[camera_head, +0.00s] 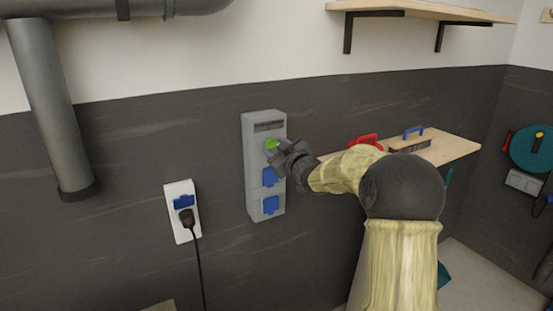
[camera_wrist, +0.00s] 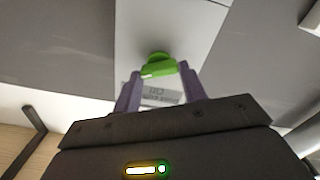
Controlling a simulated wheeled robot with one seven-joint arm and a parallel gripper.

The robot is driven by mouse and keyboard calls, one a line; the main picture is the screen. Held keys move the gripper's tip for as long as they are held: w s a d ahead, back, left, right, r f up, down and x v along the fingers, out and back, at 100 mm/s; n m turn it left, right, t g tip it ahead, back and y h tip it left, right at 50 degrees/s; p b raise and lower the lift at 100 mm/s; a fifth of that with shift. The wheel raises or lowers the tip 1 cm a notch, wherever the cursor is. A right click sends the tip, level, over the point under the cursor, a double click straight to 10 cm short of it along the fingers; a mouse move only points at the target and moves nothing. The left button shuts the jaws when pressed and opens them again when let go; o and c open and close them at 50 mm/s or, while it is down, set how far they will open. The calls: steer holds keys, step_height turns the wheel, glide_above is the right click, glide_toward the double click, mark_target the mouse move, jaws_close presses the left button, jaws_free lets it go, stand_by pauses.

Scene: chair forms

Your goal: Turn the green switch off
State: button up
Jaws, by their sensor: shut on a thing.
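The green switch (camera_head: 271,145) is a rotary knob near the top of a grey box (camera_head: 264,217) on the dark wall. My gripper (camera_head: 281,150) reaches it from the right in the head view and partly covers it. In the wrist view, the green switch (camera_wrist: 158,66) sits between the tips of my gripper (camera_wrist: 158,78), which is shut on it. A pale mark shows on the knob's near edge. The lettering on the box beside it is too small and upside down to read surely.
Blue socket covers (camera_head: 270,204) sit below the switch on the box. A white socket (camera_head: 181,187) with a black plug and cord is to the left. A wooden shelf (camera_head: 455,149) with red- and blue-handled tools is to the right. A grey pipe (camera_head: 52,110) runs at left.

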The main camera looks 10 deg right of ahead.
steer(key=n+b, duration=0.6)
steer(key=shift+a+f+n, duration=0.15)
steer(key=shift+a+n, duration=0.05)
steer(key=shift+n, duration=0.1)
steer(key=n+b, duration=0.2)
steer(key=n, duration=0.1)
steer(key=shift+b, duration=0.35)
steer(key=shift+n+b, duration=0.9)
steer(key=shift+n, duration=0.7)
steer(key=o, duration=1)
steer(key=shift+s+f, duration=0.1)
steer(key=shift+s, duration=0.05)
